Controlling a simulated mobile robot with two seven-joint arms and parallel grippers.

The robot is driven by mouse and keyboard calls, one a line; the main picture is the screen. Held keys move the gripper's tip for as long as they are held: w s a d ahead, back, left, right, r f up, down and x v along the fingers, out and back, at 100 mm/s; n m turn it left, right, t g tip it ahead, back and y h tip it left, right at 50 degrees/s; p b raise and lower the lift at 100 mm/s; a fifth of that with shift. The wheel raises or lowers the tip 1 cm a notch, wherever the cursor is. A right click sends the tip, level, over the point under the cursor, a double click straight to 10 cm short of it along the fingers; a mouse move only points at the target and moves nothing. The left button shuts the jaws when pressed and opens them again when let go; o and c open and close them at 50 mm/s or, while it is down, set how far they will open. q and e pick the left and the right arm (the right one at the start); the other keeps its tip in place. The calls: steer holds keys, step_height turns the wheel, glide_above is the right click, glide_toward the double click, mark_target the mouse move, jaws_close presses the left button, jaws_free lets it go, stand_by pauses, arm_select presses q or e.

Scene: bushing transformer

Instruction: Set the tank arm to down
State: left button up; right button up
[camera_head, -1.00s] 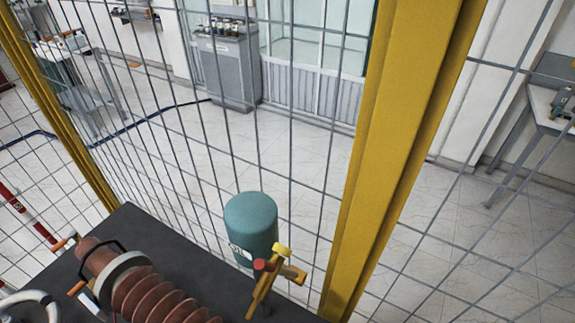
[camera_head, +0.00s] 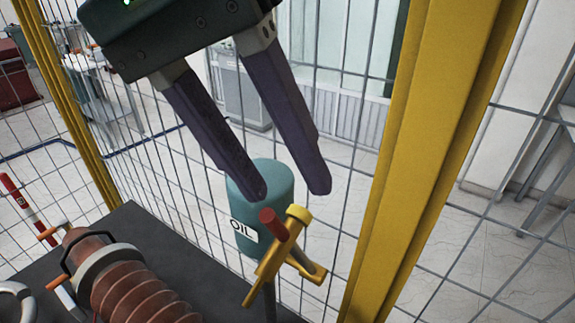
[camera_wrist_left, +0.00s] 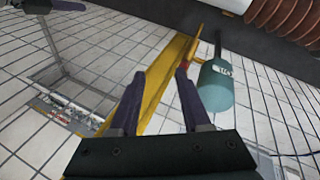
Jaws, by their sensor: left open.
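The teal oil tank (camera_head: 262,185), marked OIL, stands at the far edge of the dark table. In front of it is a yellow arm (camera_head: 265,275) with a red handle end (camera_head: 273,224) that points up and left. A second yellow piece (camera_head: 305,260) crosses it. My left gripper (camera_head: 289,194) is open and empty, with its fingertips in front of the tank and just above the red end. The left wrist view also shows the tank (camera_wrist_left: 215,86) and the yellow arm (camera_wrist_left: 197,42) beyond the open fingers (camera_wrist_left: 160,72).
A ribbed brown bushing (camera_head: 140,290) lies on the dark table (camera_head: 200,250) at the left. A wire-mesh fence with a thick yellow post (camera_head: 420,130) stands close behind and right of the tank.

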mark_target(266, 213)
arm_select(q)
steer(key=w+a+r+n+y+b, duration=0.2)
steer(key=a+b, duration=0.1)
steer(key=shift+g, duration=0.4)
steer(key=p+x, duration=0.1)
steer(key=x, duration=0.1)
steer(key=p+x, duration=0.1)
steer(key=x, duration=0.2)
steer(key=p+x, duration=0.1)
steer(key=x, duration=0.1)
steer(key=shift+s+d+f, duration=0.15)
steer(key=shift+s+f, duration=0.1)
steer(key=shift+f, duration=0.1)
steer(key=shift+d+f, duration=0.1)
steer(key=shift+f, duration=0.45)
arm_select(e)
steer(key=shift+f, duration=0.7)
arm_select(q)
steer(key=shift+c, duration=0.2)
jaws_close()
